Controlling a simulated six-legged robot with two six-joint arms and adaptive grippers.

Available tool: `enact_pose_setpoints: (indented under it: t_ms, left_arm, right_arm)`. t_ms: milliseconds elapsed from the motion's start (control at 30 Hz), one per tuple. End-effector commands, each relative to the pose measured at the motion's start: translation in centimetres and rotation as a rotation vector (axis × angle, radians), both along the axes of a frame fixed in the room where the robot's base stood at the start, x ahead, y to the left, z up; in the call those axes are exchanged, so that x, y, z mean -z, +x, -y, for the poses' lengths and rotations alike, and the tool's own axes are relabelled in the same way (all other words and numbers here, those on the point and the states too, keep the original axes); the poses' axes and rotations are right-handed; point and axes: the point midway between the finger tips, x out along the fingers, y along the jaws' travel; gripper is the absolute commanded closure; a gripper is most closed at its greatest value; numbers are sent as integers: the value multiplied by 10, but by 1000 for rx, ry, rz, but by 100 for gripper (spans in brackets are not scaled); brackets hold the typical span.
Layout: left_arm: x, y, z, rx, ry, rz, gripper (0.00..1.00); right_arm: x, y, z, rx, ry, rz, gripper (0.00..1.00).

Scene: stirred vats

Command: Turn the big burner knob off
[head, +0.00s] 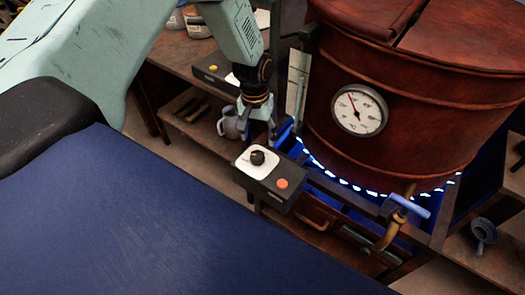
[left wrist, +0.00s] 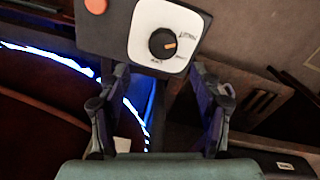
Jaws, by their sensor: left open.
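The big burner knob (head: 257,157) is black and sits on a white plate on a dark control box (head: 262,192) in front of the large red-brown vat (head: 425,115). The knob also shows in the left wrist view (left wrist: 163,43), with an orange pointer mark turned to the right; the plate lettering is too small to read. White-blue flames (head: 345,180) glow under the vat. My left gripper (head: 257,122) is open and empty, just behind the knob in the head view and apart from it. In the wrist view its fingers (left wrist: 158,108) stand below the knob. My right gripper is not seen.
An orange button (head: 282,184) sits beside the knob on the box. A round dial gauge (head: 360,109) is on the vat, with a blue-handled tap (head: 409,206) below it. A second box with a yellow button (head: 213,68) and a grey mug (head: 231,122) are behind.

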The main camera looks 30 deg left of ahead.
Motion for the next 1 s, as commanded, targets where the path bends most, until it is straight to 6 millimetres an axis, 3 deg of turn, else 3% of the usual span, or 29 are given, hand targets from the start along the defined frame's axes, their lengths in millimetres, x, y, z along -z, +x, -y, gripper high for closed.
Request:
enact_pose_setpoints:
  t_ms: [167,500,700,967,1000]
  left_arm:
    - [16,-6,-1,-8,-1,-13,35]
    - [67,-6,2,-8,-2,-10,35]
    - [78,-4,3,-8,-2,-9,35]
    - [78,-2,4,-8,-2,-8,35]
    - [78,-2,4,-8,-2,-8,39]
  right_arm:
    - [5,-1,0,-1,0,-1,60]
    - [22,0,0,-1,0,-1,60]
    - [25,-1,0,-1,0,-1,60]
    - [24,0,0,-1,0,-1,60]
    - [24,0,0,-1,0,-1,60]
